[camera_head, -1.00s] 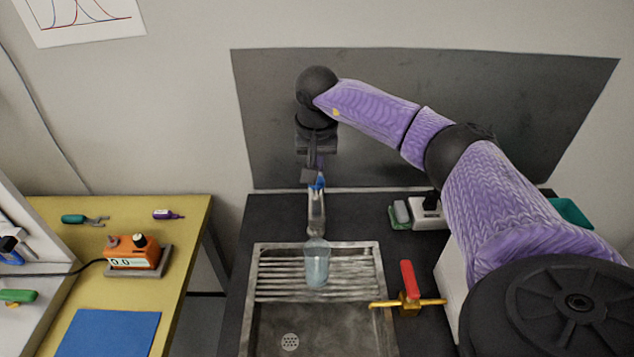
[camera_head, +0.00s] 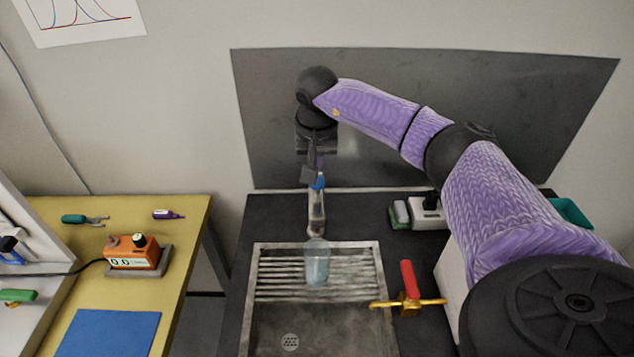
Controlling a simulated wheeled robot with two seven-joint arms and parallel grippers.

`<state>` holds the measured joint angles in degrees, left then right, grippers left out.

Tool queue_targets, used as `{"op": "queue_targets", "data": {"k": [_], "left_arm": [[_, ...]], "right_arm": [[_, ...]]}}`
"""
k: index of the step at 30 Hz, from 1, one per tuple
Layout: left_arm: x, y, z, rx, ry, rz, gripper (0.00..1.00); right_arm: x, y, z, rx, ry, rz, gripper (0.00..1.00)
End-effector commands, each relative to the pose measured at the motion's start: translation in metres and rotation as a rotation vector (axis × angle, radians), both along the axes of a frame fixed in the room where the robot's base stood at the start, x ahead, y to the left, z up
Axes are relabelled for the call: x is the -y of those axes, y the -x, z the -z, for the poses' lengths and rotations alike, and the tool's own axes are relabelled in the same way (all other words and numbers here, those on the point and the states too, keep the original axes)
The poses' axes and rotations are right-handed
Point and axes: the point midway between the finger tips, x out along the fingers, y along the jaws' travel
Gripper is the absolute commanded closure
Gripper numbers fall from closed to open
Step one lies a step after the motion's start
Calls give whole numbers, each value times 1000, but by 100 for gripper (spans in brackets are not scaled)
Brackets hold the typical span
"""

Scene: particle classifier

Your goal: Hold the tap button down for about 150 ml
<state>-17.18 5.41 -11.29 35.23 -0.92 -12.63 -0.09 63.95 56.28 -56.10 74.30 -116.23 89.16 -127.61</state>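The tap (camera_head: 317,212) is a pale metal body at the back of the sink, with a blue button (camera_head: 319,181) on top. My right gripper (camera_head: 313,176) points down over the tap, its dark fingertips at the blue button. They appear to touch it, but I cannot tell how far it is pressed or whether the fingers are open. A clear beaker (camera_head: 317,266) stands upright on the ribbed drainer below the spout. It looks bluish, as if holding some liquid; the level is hard to read. My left gripper is not in view.
The metal sink (camera_head: 262,330) has a drain at the front. A brass valve with a red handle (camera_head: 408,280) sits right of it. On the yellow table at left are an orange meter (camera_head: 133,253), a blue mat (camera_head: 108,333) and small tools.

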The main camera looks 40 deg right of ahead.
Motion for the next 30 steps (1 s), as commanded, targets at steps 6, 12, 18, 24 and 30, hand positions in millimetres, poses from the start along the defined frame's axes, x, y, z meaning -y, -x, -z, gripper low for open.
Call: {"op": "queue_targets", "data": {"k": [6,12,18,24,30], "left_arm": [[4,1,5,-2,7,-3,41],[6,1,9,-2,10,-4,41],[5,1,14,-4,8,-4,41],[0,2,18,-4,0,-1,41],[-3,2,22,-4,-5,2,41]], "right_arm": [[0,0,7,-1,0,0,100],[0,0,14,0,0,0,100],[0,0,21,0,0,0,100],[0,0,28,-1,0,0,100],[0,0,34,-1,0,0,100]]}}
